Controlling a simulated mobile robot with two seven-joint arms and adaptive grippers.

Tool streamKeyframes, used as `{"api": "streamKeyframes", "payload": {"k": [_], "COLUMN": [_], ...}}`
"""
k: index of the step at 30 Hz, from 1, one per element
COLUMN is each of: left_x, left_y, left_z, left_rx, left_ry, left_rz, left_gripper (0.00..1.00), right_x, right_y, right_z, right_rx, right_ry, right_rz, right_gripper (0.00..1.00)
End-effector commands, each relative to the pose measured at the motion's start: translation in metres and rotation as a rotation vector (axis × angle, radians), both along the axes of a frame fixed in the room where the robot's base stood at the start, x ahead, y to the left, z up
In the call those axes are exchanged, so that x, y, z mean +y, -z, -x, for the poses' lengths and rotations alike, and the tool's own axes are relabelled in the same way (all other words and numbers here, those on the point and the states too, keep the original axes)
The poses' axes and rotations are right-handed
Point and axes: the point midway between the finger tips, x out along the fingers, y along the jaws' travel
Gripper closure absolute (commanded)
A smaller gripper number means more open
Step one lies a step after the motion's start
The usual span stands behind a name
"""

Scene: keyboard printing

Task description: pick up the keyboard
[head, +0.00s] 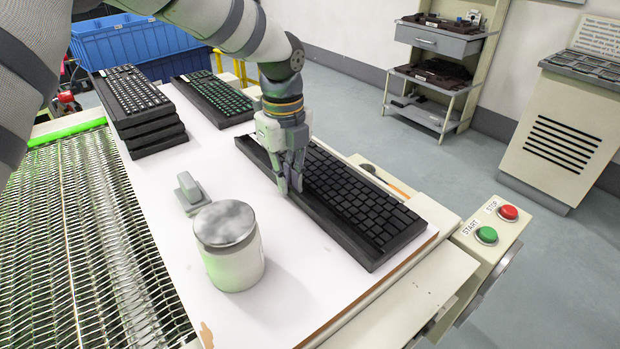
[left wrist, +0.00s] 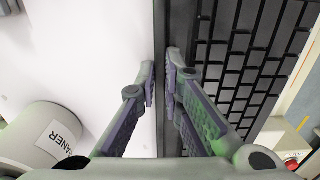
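The black keyboard (head: 345,195) lies on the white tabletop, running diagonally across its right part. It also shows on the right of the left wrist view (left wrist: 250,55). My left gripper (head: 290,187) points down at the keyboard's near long edge, around the middle of its length. In the left wrist view its fingers (left wrist: 161,80) are close together, with a narrow strip of the keyboard's rim between them. They look shut on that rim; the exact contact is hidden. My right gripper is not in view.
A white lidded canister (head: 233,262) and a small grey block (head: 189,192) stand left of the keyboard. Stacked keyboards (head: 135,100) and another keyboard (head: 215,98) lie behind. A wire-mesh conveyor (head: 85,240) is left; a start/stop panel (head: 480,250) is right.

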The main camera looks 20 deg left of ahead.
Motion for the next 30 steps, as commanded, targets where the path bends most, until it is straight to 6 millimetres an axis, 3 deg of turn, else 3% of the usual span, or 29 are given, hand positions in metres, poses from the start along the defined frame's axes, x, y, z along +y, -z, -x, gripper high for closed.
{"api": "streamKeyframes", "payload": {"k": [14, 19, 25, 30], "left_x": [0.000, -0.001, -0.031, -0.063], "left_y": [-0.007, -0.038, -0.098, -0.120], "left_z": [-0.001, 0.000, 0.037, 0.076], "left_rx": [-0.003, -0.008, -0.018, -0.015], "left_ry": [0.000, 0.001, 0.003, 0.004], "left_rz": [0.001, 0.001, 0.000, -0.002], "left_gripper": [1.00, 1.00, 1.00, 1.00], "right_x": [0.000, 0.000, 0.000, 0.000], "right_y": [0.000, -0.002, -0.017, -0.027], "right_z": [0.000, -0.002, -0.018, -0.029], "right_rx": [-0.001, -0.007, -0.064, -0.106], "right_ry": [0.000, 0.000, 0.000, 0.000], "right_rz": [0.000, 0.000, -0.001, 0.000], "right_gripper": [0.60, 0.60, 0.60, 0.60]}}
